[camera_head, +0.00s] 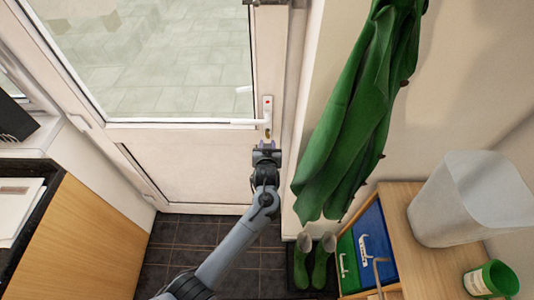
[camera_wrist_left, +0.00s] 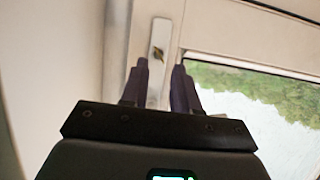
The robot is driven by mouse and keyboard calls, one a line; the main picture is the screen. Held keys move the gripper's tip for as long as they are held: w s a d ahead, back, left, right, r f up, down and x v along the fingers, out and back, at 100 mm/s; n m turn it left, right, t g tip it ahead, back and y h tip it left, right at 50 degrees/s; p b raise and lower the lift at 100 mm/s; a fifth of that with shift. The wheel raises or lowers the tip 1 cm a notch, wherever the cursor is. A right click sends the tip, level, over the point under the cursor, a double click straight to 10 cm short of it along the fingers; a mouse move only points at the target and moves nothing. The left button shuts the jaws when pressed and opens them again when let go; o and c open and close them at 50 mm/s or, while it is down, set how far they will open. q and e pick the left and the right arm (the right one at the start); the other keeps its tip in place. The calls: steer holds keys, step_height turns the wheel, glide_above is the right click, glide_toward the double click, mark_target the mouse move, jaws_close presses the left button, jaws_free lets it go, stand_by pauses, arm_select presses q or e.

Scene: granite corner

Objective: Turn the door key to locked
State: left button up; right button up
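The white door (camera_head: 188,165) has a pale lock plate (camera_head: 268,104) with a small red mark near its top and a white lever handle (camera_head: 232,122) pointing left. A small brass key (camera_head: 267,133) shows low on the plate, just above my left gripper (camera_head: 266,146). In the left wrist view the brass key (camera_wrist_left: 158,53) is small and blurred on the plate (camera_wrist_left: 158,35), beyond the fingertips. My left gripper (camera_wrist_left: 160,72) is open, with the plate visible between its two dark fingers, apart from the key. The key's exact angle is too small to tell. My right gripper is not in view.
A green coat (camera_head: 350,120) hangs right of the door, above green boots (camera_head: 313,262). A wooden cabinet (camera_head: 430,268) with a grey bin (camera_head: 465,200) and green tin (camera_head: 490,280) stands right. A wooden counter (camera_head: 75,240) stands left. Dark floor tiles (camera_head: 190,240) lie between.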

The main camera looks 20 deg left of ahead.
arm_select(q)
steer(key=shift+v, duration=2.7)
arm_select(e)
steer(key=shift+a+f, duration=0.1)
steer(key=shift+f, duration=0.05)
arm_select(q)
steer(key=shift+f, duration=0.15)
